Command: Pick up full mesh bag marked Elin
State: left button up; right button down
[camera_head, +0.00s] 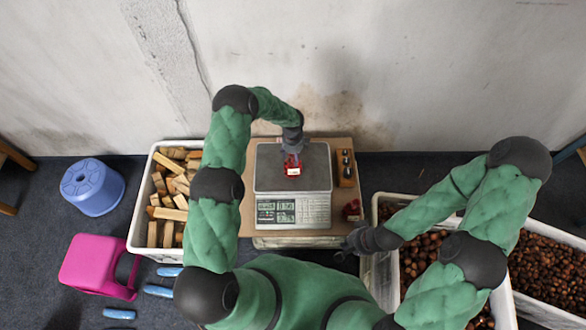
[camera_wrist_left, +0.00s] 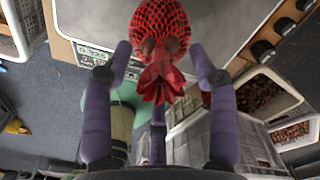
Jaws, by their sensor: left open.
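A red mesh bag (camera_head: 293,170) with brown contents rests on the plate of the scale (camera_head: 265,180); no name can be read on it. In the left wrist view the full bag (camera_wrist_left: 160,28) and its gathered red neck lie ahead, with the neck between the fingers. My left gripper (camera_head: 292,157) is over the scale at the bag; its purple fingers (camera_wrist_left: 160,65) are spread apart, not closed on the neck. A second red item (camera_head: 352,210), perhaps another bag, lies right of the scale. My right gripper (camera_head: 350,245) is low beside the chestnut crate; its fingers are unclear.
A wooden block with dark weights (camera_head: 346,170) stands close right of the scale. A white crate of firewood (camera_head: 136,215) is at left, and white crates of chestnuts (camera_head: 508,300) are at right.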

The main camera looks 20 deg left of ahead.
pick_arm(q)
grip_shut()
dwell(0.4)
